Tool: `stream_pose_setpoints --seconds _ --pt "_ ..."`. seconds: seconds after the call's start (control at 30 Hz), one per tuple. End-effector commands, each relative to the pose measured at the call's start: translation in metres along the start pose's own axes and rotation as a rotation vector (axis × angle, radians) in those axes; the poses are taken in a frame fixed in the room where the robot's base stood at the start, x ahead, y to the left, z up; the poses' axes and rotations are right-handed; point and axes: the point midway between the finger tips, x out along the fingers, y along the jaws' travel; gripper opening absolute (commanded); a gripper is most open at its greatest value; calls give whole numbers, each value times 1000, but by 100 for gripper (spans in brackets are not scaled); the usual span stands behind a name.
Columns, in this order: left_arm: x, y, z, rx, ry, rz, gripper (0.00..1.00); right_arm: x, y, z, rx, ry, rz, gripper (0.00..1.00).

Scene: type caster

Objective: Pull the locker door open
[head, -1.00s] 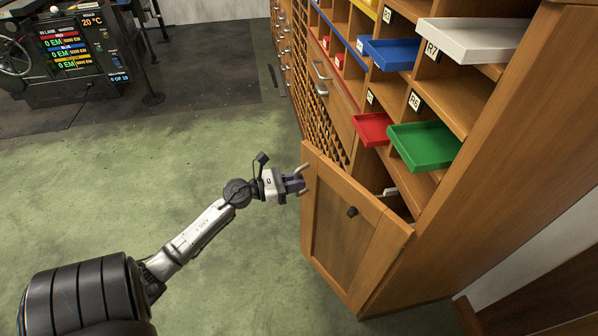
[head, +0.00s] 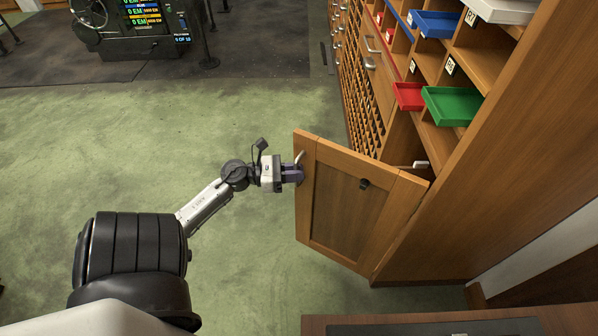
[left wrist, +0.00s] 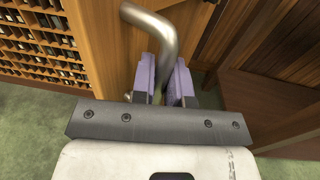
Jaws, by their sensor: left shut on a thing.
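The locker door (head: 338,212) is a wooden panel with a framed border and a dark round knob (head: 364,184). It stands swung out from the cabinet, with a gap along its top edge into the locker. My left gripper (head: 298,174) is at the door's free left edge, shut on the metal door handle (head: 300,158). In the left wrist view the purple finger pads (left wrist: 162,82) close around the bent metal bar of the handle (left wrist: 152,32). My right gripper is not in view.
The wooden cabinet (head: 450,215) rises at the right, with a green tray (head: 452,106), a red tray (head: 409,96) and a blue tray (head: 436,24) jutting out. A dark-topped surface (head: 420,328) is at the bottom right. Green floor (head: 130,150) left of the door is clear.

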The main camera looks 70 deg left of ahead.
Motion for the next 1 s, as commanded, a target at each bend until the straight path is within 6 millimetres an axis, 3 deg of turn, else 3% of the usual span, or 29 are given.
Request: stream_pose_setpoints --seconds 0.4,0.43,0.67,1.0 --pt "0 -1 -1 8 4 -4 0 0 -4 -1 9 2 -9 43" --pt "0 -1 -1 8 4 -4 16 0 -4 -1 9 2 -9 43" --pt "0 -1 -1 4 2 -2 38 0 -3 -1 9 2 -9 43" --pt "-6 0 -2 2 3 0 39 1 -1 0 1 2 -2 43"
